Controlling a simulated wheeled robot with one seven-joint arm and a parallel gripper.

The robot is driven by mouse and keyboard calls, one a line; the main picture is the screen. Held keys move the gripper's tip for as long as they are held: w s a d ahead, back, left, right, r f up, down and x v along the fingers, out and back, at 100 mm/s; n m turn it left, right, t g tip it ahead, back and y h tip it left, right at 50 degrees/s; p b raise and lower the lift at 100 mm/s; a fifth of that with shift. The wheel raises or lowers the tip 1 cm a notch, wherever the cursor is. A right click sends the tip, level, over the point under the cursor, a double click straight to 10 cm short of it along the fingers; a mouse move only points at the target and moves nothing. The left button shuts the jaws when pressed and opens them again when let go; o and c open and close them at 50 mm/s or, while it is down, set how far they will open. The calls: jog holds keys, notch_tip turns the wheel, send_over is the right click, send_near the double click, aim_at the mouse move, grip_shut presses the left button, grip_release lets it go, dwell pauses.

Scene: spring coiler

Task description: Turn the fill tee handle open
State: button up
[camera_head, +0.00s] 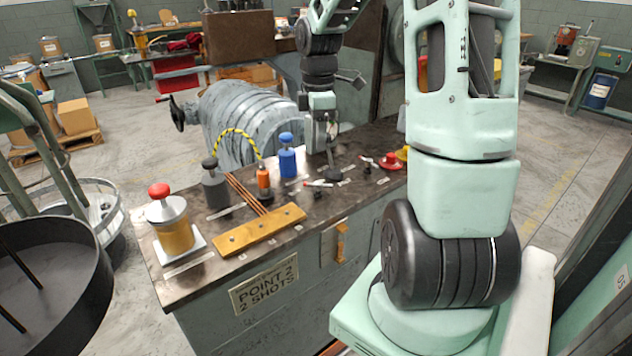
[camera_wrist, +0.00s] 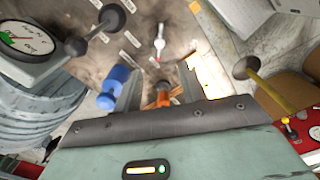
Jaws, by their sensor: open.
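I cannot tell for certain which part is the fill tee handle. A small white lever with a red part (camera_head: 318,183) lies on the dark bench top, and a similar red and white piece (camera_head: 368,162) lies to its right. In the wrist view a white lever with a red tip (camera_wrist: 160,42) shows beyond my fingers. My gripper (camera_head: 322,140) is above the bench, pointing down. In the wrist view my gripper (camera_wrist: 157,88) has its fingers apart, with an orange fitting (camera_wrist: 163,97) seen between them. I see no contact.
On the bench stand a blue-capped bottle (camera_head: 287,160), an orange bottle (camera_head: 263,180) with a yellow-black hose, a grey bottle (camera_head: 215,185), an amber jar (camera_head: 173,225) and a brass bar (camera_head: 260,230). A red knob (camera_head: 390,162) is at the right. A ribbed grey machine (camera_head: 240,115) stands behind.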

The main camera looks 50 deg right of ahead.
aim_at(318, 182)
notch_tip(318, 182, down, 12)
jog(key=shift+f+b, duration=0.1)
jog(key=shift+b, duration=0.85)
grip_shut()
